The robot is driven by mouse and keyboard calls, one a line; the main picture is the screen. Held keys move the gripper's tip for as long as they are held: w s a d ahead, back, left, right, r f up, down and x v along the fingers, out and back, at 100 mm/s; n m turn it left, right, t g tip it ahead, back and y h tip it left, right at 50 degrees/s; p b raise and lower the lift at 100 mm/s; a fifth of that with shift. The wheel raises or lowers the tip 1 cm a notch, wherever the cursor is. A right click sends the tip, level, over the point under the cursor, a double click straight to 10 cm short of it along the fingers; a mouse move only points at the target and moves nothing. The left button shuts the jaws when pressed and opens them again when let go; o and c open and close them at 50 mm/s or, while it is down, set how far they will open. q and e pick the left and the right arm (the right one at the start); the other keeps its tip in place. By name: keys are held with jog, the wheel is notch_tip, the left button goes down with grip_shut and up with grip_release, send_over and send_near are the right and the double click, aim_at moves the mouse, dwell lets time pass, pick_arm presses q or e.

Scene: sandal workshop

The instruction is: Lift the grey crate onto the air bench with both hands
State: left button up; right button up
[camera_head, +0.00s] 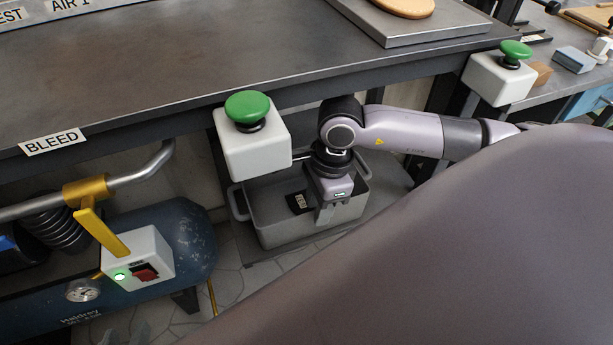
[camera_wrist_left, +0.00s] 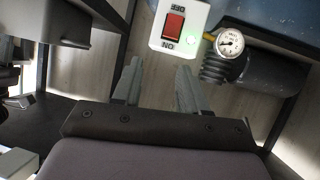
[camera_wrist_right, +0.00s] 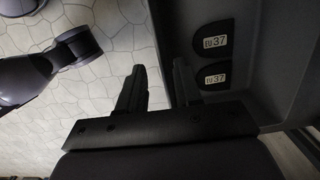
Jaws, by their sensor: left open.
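The grey crate (camera_head: 285,234) sits low under the bench edge on a dark shelf and holds dark pieces marked 37. Its wall also shows in the right wrist view (camera_wrist_right: 272,92). My right gripper (camera_head: 332,214) points down at the crate's front right part. In the right wrist view its two fingers (camera_wrist_right: 158,88) are apart beside the crate's wall; whether they press on it is unclear. My left gripper (camera_wrist_left: 160,85) is open and empty in its wrist view, facing a switch box. It is hidden in the head view. The air bench (camera_head: 190,62) has a dark top.
A blue compressor (camera_head: 190,235) with a switch box (camera_head: 140,258) and yellow lever stands left of the crate. White boxes with green buttons (camera_head: 248,106) (camera_head: 515,49) hang at the bench front. A grey plate (camera_head: 410,22) lies on the bench; its left part is clear.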

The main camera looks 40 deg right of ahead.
aim_at(321, 231)
pick_arm(q)
jog(key=shift+w+a, duration=0.3)
jog(key=shift+a, duration=0.05)
pick_arm(e)
jog(key=shift+d+h, duration=0.6)
jog(key=shift+h, duration=0.3)
jog(key=shift+f, duration=0.15)
notch_tip(321, 231, down, 7)
jog(key=shift+w+r+b, duration=0.1)
jog(key=shift+b, duration=1.05)
pick_arm(q)
jog(key=shift+w+d+f+n+h, duration=0.15)
jog(key=shift+w+d+h, duration=0.1)
jog(key=shift+d, duration=0.2)
jog(key=shift+w+d+f+n+h, duration=0.15)
jog(key=shift+d+h, duration=0.1)
jog(key=shift+d, duration=0.2)
pick_arm(e)
grip_shut()
